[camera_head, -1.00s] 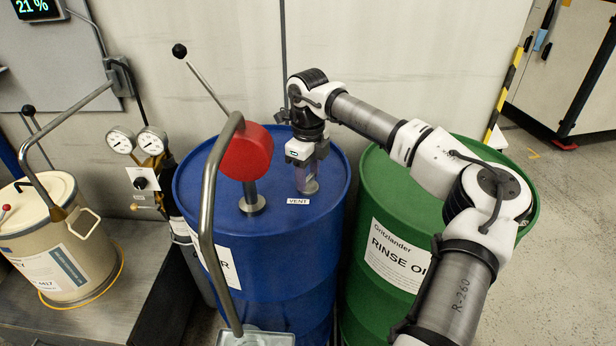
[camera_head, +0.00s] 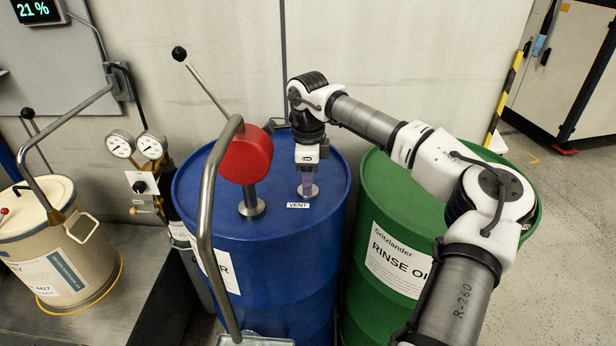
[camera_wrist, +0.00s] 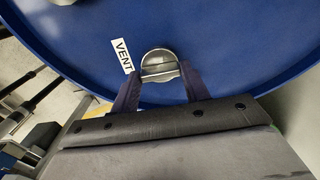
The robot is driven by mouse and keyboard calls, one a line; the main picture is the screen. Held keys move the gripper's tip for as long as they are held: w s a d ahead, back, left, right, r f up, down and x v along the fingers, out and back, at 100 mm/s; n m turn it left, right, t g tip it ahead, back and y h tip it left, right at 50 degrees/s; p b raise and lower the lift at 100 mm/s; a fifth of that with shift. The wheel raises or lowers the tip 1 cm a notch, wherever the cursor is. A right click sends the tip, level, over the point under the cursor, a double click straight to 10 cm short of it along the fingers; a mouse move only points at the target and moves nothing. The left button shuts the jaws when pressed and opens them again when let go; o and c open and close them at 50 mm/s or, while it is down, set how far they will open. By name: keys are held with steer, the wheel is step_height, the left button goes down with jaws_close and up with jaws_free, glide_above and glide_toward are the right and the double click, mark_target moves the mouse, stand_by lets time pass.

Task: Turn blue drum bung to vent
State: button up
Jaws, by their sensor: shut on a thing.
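The blue drum (camera_head: 262,235) stands upright in the middle of the head view. Its round metal bung (camera_head: 308,192) sits on the lid beside the white VENT label (camera_head: 298,205). In the wrist view the bung (camera_wrist: 160,63) shows a raised bar across its top, next to the VENT label (camera_wrist: 122,56). My gripper (camera_head: 307,184) points down onto the bung. In the wrist view its fingers (camera_wrist: 160,80) reach either side of the bung and are shut on its bar. The lower part of the bung is hidden.
A red hand pump (camera_head: 246,158) with a bent metal pipe (camera_head: 207,215) and a lever rises from the blue drum, left of my gripper. A green drum (camera_head: 385,225) labelled Rinse stands close on the right. Gauges (camera_head: 152,146) and a cream drum (camera_head: 60,245) are at left.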

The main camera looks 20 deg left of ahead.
steer(key=o, duration=1)
steer(key=shift+r, duration=0.1)
step_height(320, 180, up, 14)
steer(key=shift+f+b, duration=0.15)
steer(key=shift+b, duration=0.9)
